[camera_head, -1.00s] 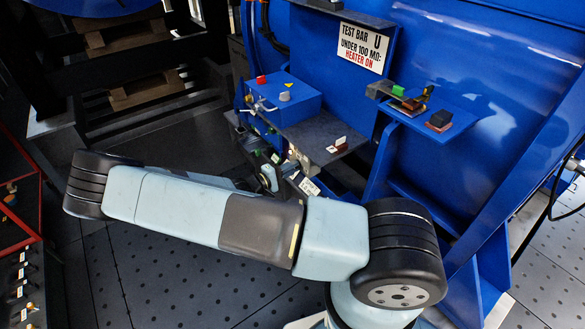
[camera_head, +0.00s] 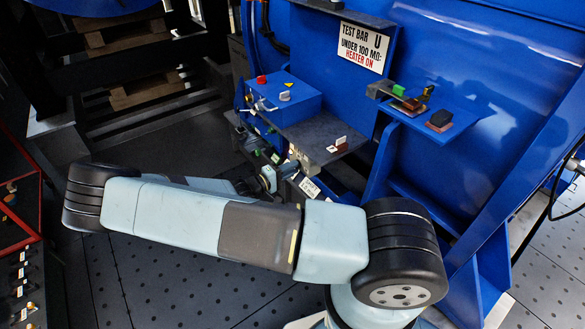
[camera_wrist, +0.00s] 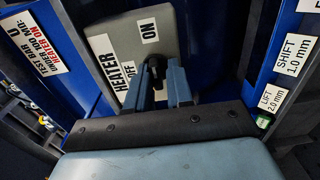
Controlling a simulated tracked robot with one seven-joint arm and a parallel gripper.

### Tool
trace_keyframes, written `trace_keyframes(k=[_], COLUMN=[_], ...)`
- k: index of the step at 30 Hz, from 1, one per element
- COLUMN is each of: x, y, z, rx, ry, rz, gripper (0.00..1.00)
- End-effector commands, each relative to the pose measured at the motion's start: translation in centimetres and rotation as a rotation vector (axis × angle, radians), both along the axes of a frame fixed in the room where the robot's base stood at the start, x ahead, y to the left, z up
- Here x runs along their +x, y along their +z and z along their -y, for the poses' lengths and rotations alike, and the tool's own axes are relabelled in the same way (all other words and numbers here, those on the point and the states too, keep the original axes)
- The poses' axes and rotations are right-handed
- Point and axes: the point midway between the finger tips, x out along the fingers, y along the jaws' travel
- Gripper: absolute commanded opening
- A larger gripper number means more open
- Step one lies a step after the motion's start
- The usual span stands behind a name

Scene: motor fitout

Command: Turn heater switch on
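The heater switch box (camera_wrist: 128,42) fills the upper middle of the wrist view. It is a grey plate with HEATER, OFF and ON labels. Its dark knob (camera_wrist: 157,68) sits between OFF at lower left and ON at upper right. My gripper (camera_wrist: 160,70) has its two blue-grey fingers apart, one on either side of the knob. I cannot tell whether they press on it. In the head view my gripper (camera_head: 269,178) is small, low beside the blue stand, and partly behind my arm. I cannot make out the heater knob there.
A blue box (camera_head: 290,100) with a red button and grey knob stands above left of my gripper. A dark shelf (camera_head: 318,135) with a red-and-white piece is close by. The sign (camera_head: 362,48) reads heater on under 100 MΩ. SHIFT and LIFT labels (camera_wrist: 297,52) are at right.

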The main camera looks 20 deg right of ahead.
Motion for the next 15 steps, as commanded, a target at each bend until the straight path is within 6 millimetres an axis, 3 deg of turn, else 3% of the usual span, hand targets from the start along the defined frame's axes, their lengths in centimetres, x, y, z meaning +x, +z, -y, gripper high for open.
trace_keyframes(k=[6, 15], x=[0.03, -0.05], y=[0.13, 0.23], z=[0.11, -0.16], rx=[-0.003, -0.004], ry=[-0.002, -0.003], rz=[0.002, 0.003], gripper=[0.37, 0.37])
